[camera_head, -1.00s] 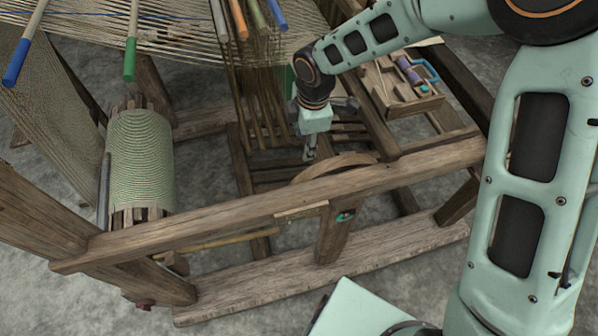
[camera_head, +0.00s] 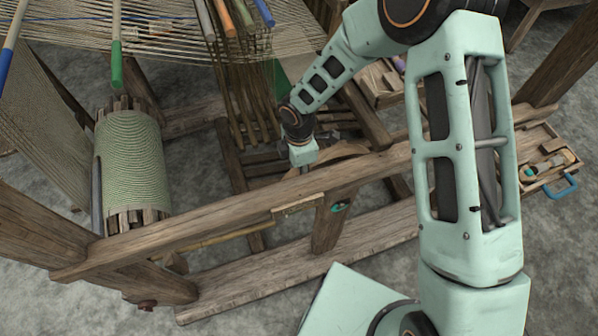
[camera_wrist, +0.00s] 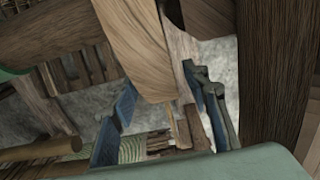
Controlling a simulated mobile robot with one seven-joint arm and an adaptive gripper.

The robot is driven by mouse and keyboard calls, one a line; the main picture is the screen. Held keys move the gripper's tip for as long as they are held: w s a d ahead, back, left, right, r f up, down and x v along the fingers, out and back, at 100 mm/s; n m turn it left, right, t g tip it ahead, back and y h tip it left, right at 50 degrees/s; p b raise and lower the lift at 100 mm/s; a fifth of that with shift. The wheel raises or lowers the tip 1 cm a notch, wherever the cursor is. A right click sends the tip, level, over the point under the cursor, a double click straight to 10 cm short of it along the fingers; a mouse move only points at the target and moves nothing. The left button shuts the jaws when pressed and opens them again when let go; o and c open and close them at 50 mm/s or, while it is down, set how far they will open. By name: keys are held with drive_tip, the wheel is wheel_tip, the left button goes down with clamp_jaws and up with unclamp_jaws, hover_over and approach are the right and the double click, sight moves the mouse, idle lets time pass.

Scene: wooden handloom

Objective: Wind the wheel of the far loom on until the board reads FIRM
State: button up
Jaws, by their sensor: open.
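A curved wooden rim, which looks like the wheel (camera_head: 340,149), shows behind the front beam of the loom; the beam hides its lower part. My gripper (camera_head: 304,167) points down at the rim's left end, its fingertips mostly hidden behind the beam. In the wrist view my gripper (camera_wrist: 160,84) has its two dark blue fingers spread apart. A pale wooden piece (camera_wrist: 137,45) reaches in between them; I cannot tell whether they touch it. A pale strip (camera_head: 299,204) on the front beam may be the board; no word is legible.
The long front beam (camera_head: 225,213) runs just before my gripper. A roller wound with green thread (camera_head: 132,160) stands at the left. Upright rods and handled sticks (camera_head: 224,20) hang behind. A tray with a blue handle (camera_head: 540,160) is at the right.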

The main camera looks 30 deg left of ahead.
drive_tip(key=shift+f, duration=0.4)
drive_tip(key=shift+c, duration=0.5)
clamp_jaws()
